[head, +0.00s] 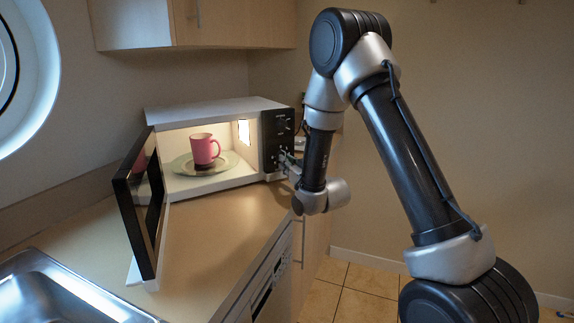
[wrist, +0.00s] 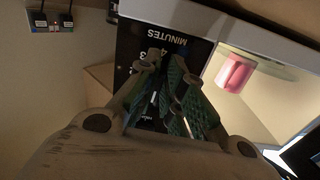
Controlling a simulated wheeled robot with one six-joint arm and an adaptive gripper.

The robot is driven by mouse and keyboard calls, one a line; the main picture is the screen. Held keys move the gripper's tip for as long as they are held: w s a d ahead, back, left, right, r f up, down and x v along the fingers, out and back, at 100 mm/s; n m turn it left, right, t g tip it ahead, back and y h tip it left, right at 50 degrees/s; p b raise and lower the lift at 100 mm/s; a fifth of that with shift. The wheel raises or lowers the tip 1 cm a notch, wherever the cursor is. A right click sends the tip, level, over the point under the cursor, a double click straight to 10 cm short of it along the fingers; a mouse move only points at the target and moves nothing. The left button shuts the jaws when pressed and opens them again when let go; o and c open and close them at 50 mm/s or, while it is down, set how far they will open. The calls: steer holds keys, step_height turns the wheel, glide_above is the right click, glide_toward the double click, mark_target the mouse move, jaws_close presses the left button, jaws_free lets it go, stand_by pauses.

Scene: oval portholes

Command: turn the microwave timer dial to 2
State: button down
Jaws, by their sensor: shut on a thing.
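The white microwave (head: 205,108) stands on the counter with its door (head: 140,205) swung open. Its black control panel (head: 268,140) is on the right side of the front. My gripper (head: 289,164) is at the lower part of this panel. In the wrist view, my gripper (wrist: 168,88) is closed at the panel (wrist: 140,48), by an upside-down "MINUTES" label and some numbers. It is shut on the timer dial, which its fingers mostly hide. I cannot read the dial's setting.
A pink mug (head: 204,149) stands on a plate (head: 183,166) inside the lit microwave. The open door juts over the counter (head: 210,226), near a sink (head: 55,292) at lower left. A cupboard (head: 190,25) hangs above. Tiled floor (head: 365,278) is clear at right.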

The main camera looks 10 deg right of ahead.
steer(key=m, duration=0.4)
steer(key=shift+s+a+r+m, duration=0.1)
steer(key=shift+a+m, duration=0.15)
steer(key=shift+m, duration=0.05)
steer(key=m, duration=0.4)
steer(key=shift+a+r+m, duration=0.15)
steer(key=shift+a+m, duration=0.05)
steer(key=shift+m, duration=0.1)
steer(key=m, duration=0.4)
steer(key=shift+s+a+r, duration=0.1)
steer(key=shift+r, duration=0.1)
steer(key=shift+r+m, duration=0.2)
steer(key=shift+m, duration=1.9)
steer(key=c, duration=1.5)
jaws_free()
steer(key=shift+c, duration=0.2)
